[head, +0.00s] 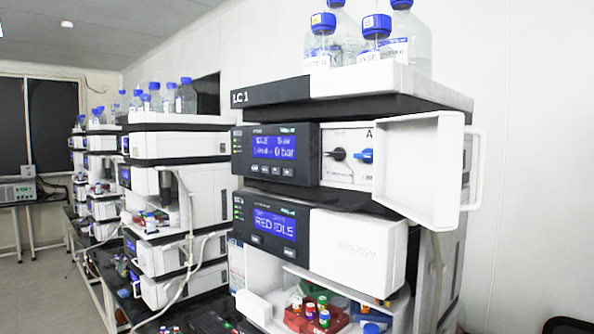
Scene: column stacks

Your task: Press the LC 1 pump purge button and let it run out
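The LC 1 stack stands close, right of centre, with its label on the black front edge of the top tray (251,95). Below it is the pump module, with a black front panel (308,160) and a lit blue display (274,146) that appears to read idle and 0 bar. A row of small buttons (272,170) lies under the display; their labels are too small to read. Right of the panel are a black knob (337,154) and a blue knob (363,156). The pump's white door (418,160) stands open to the right. My gripper is not in view.
The door's handle (477,168) juts out right. Blue-capped bottles (322,45) stand on top. A lower module display (274,224) reads IDLE, above an open bay with vials in a red rack (298,318). More stacks (178,180) recede left; floor (35,270) there is clear.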

